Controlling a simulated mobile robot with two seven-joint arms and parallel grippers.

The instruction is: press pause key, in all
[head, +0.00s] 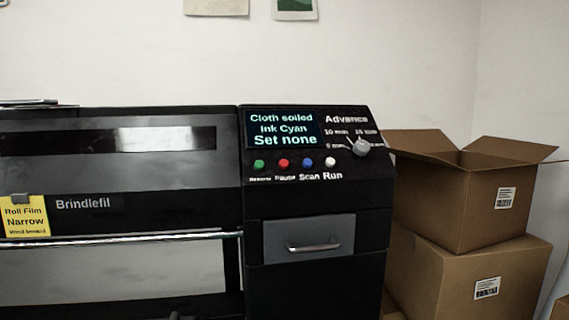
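A black printer control panel (260,193) stands in the middle of the head view. It bears a row of round keys: a green key (259,164) with a label too small to read surely, a red key (283,163) labelled Pause, a blue key (307,162) labelled Scan and a white key (331,161) labelled Run. The screen (282,129) above them reads "Cloth soiled", "Ink Cyan", "Set none". Neither of my grippers can be made out in the head view, and nothing covers the keys.
A grey Advance knob (361,147) sits right of the keys. Below is a drawer (308,238) with a handle. An open cardboard box (465,205) on a closed one (455,283) stands at right.

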